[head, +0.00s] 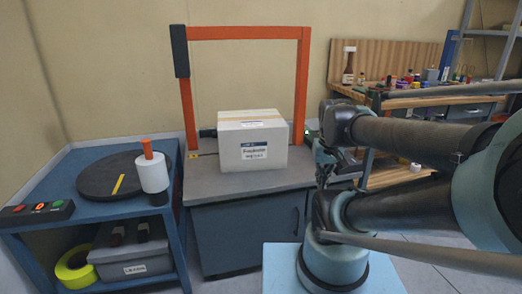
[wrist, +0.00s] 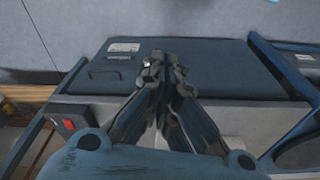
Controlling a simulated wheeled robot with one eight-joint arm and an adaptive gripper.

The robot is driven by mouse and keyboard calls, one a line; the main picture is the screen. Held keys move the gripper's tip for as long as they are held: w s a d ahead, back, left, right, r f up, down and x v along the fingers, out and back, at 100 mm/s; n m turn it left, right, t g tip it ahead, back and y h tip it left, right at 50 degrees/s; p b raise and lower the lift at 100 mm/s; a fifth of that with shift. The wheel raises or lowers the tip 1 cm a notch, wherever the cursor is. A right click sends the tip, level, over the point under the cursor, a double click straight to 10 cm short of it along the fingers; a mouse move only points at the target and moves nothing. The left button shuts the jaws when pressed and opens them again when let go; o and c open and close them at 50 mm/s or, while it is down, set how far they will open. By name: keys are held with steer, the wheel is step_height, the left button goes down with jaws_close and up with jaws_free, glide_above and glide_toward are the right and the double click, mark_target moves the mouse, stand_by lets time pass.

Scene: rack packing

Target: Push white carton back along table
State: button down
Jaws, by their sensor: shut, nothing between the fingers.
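The white carton (head: 252,142) stands upright on the grey tabletop (head: 205,178), under the orange frame. It is taped along the top and has a printed label on its front. My gripper (wrist: 167,66) has its dark fingers together and empty in the wrist view, above the dark blue cabinet front of the table. In the head view, the end of my arm is at the right of the carton, apart from it. The fingertips are hard to make out there. I cannot make out the carton in the wrist view.
The orange frame (head: 248,33) rises around the carton. A blue cart (head: 75,165) at the left holds a black turntable (head: 108,176) and a white cylinder (head: 153,174) with an orange top. A wooden workbench (head: 440,97) with bottles and tools stands at the back right.

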mark_target(251, 138)
steer(key=w+a+r+n+g, duration=0.1)
steer(key=w+a+r, duration=0.25)
steer(key=w, duration=0.25)
steer(key=w+a+r, duration=0.3)
steer(key=w+r, duration=0.1)
steer(key=w, duration=0.3)
steer(key=w+a+n+g, duration=0.1)
steer(key=w+a+n, duration=0.1)
steer(key=w+a, duration=1.1)
steer(key=w+a+f, duration=0.1)
steer(key=w+f, duration=0.3)
steer(key=f, duration=0.6)
steer(key=shift+a+f, duration=0.2)
steer(key=shift+f, duration=0.2)
